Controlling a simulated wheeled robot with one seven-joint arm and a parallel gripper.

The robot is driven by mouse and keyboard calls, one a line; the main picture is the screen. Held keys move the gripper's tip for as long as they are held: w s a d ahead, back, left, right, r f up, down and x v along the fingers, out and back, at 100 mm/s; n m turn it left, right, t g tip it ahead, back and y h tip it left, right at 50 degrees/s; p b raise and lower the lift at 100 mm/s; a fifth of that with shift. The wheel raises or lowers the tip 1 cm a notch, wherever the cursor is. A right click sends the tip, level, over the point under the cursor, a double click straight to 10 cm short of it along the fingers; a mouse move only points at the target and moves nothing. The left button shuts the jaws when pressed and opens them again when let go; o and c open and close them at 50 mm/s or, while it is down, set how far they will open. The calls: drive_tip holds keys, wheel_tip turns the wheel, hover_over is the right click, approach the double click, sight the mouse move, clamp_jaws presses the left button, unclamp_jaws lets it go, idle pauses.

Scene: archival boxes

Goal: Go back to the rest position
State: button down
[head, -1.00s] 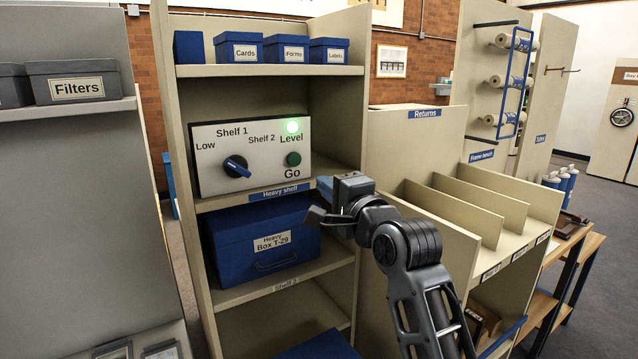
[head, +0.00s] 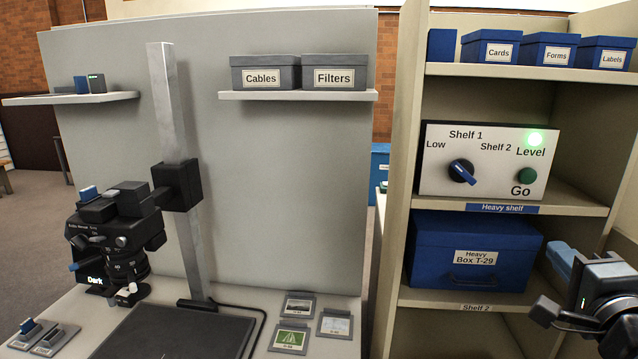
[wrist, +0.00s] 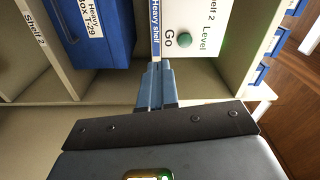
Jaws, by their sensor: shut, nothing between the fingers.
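My gripper (head: 562,258) is at the right edge of the head view, in front of the shelf unit and just right of the blue Heavy Box T-29 (head: 472,252). In the wrist view my gripper's blue fingers (wrist: 155,72) are together and empty, pointing toward the Heavy shelf label (wrist: 156,28). The control panel (head: 480,162) stands on the shelf above the box. Its blue knob (head: 461,171) is turned toward Low, its green Go button (head: 527,176) is at the right, and the Level lamp (head: 535,139) glows green.
A camera stand (head: 172,190) with a camera (head: 118,225) stands on a table at the left. Photo cards (head: 290,338) lie on that table. Cables and Filters boxes (head: 334,71) sit on a wall shelf. Floor shows at the far left.

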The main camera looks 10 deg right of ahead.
drive_tip(key=s+a+f+n+g+y, duration=0.1)
drive_tip(key=s+a+f+n, duration=0.45)
drive_tip(key=s+f, duration=0.2)
drive_tip(key=s+a+f+n+y, duration=0.2)
drive_tip(key=s+a+f+n, duration=0.2)
drive_tip(key=s+a+f, duration=0.4)
drive_tip(key=s+a+n+y, duration=0.1)
drive_tip(key=s+a+n, duration=0.1)
drive_tip(key=s, duration=0.5)
drive_tip(key=s+a+n+g, duration=0.1)
drive_tip(key=s+a+n, duration=0.1)
drive_tip(key=s+n, duration=0.2)
drive_tip(key=s+a+r+n+y, duration=0.1)
drive_tip(key=s+n, duration=0.3)
drive_tip(key=s, duration=0.6)
drive_tip(key=shift+a+g+y, duration=0.3)
drive_tip(key=shift+a, duration=0.55)
